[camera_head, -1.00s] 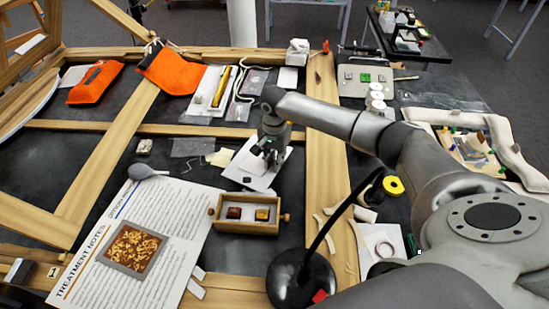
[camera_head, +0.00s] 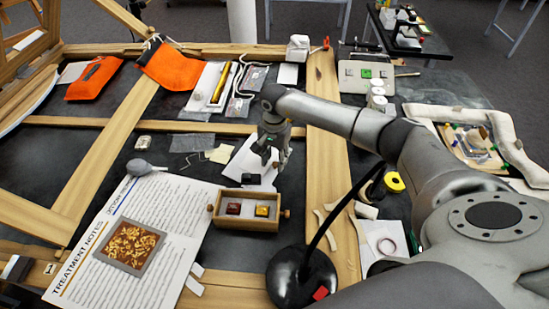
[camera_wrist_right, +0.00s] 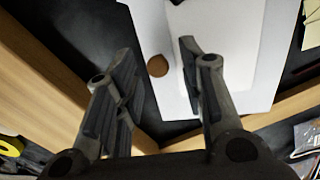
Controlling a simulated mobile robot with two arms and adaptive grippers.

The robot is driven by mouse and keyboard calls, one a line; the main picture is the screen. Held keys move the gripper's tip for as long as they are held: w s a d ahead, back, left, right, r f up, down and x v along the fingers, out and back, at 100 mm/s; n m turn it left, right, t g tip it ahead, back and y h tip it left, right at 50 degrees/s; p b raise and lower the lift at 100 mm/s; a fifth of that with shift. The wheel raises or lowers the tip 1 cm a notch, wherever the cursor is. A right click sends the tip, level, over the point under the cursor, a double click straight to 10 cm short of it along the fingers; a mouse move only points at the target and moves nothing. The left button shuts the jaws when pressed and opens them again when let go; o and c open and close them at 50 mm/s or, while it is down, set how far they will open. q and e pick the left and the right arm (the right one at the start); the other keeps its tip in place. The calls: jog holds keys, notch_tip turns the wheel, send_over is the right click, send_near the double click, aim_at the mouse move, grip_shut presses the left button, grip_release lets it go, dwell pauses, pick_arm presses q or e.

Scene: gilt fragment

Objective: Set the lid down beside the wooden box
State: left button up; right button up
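The open-topped wooden box (camera_head: 233,222) stands on the dark table with a round knob at each end. My right gripper (camera_head: 273,160) is just behind the box, above a white card (camera_head: 240,162). In the right wrist view its fingers (camera_wrist_right: 158,52) are apart. A small round brown piece (camera_wrist_right: 157,66) shows between the fingertips, with gaps on both sides. I cannot tell whether it belongs to a lid; no lid shows clearly. A small dark block (camera_head: 250,178) lies on the card. My left gripper is out of view.
A printed notes sheet (camera_head: 180,215) lies left of the box. A black lamp base (camera_head: 290,280) stands in front of it, its thin neck rising rightward. A wooden beam (camera_head: 325,165) runs along the right. Bare dark table (camera_head: 190,165) shows left of the card.

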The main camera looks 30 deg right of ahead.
jog(key=shift+r, duration=0.1)
jog(key=shift+r+p, duration=0.5)
jog(key=shift+p, duration=0.25)
notch_tip(320, 180, up, 12)
jog(key=b, duration=0.3)
